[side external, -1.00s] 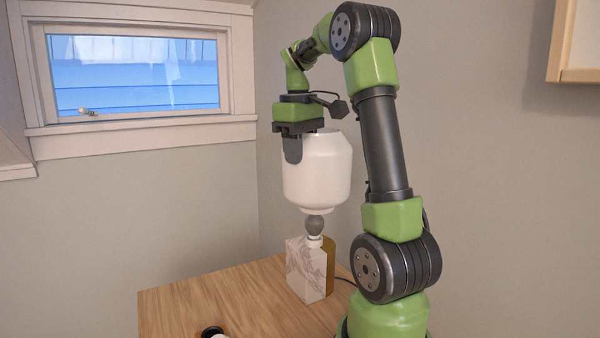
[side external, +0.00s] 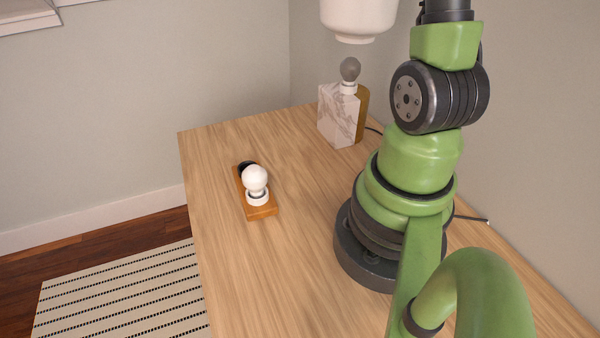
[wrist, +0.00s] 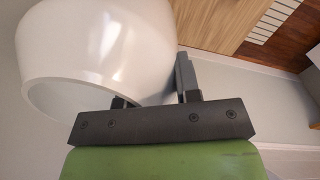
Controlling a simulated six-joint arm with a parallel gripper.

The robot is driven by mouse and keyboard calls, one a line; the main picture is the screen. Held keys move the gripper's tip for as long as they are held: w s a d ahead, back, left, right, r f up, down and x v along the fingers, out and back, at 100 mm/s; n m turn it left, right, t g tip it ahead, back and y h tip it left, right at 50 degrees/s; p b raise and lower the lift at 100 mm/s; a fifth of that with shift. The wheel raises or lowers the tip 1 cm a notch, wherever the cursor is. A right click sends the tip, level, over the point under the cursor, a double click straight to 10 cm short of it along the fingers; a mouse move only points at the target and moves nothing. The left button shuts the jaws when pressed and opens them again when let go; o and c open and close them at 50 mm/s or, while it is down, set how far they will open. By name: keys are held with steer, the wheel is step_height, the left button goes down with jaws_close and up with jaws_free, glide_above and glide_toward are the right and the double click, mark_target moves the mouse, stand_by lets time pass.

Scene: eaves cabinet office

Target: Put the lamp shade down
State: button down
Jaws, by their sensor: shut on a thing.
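The white lamp shade (side external: 358,16) hangs in the air above the lamp base at the top of the side view, its upper part cut off. In the wrist view the shade (wrist: 95,50) fills the upper left. My gripper (wrist: 152,88) is shut on its wall; one finger shows outside the shade, the other is mostly hidden. The gripper is outside the side view. The lamp base (side external: 338,112), white marble with a gold side, stands upright on the wooden table. A grey bulb (side external: 350,70) sits on top of it, with a gap below the shade.
A white bulb (side external: 255,180) stands on a small wooden holder (side external: 262,211) with a black round part behind it. The wooden table (side external: 215,150) is bare left and in front of these. My arm's base takes up the right side. A striped rug (side external: 120,295) lies on the floor.

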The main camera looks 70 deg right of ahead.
steer(key=w+a+f+m, duration=0.1)
steer(key=w+a+f, duration=0.2)
steer(key=a, duration=0.6)
steer(key=w+a+f+m, duration=0.2)
steer(key=w+a, duration=0.1)
steer(key=a, duration=0.5)
steer(key=w+a+f+m, duration=0.1)
steer(key=w+a+f, duration=0.2)
steer(key=a, duration=0.6)
steer(key=s+a+f+m, duration=0.2)
steer(key=s+a+f, duration=0.1)
steer(key=s+a, duration=0.45)
steer(key=s+a+f+m, duration=0.2)
steer(key=s+a, duration=0.4)
steer(key=a, duration=0.3)
step_height(320, 180, down, 10)
steer(key=shift+a+f, duration=0.2)
steer(key=shift+a, duration=0.05)
steer(key=shift+s+f, duration=0.1)
steer(key=c, duration=0.8)
jaws_free()
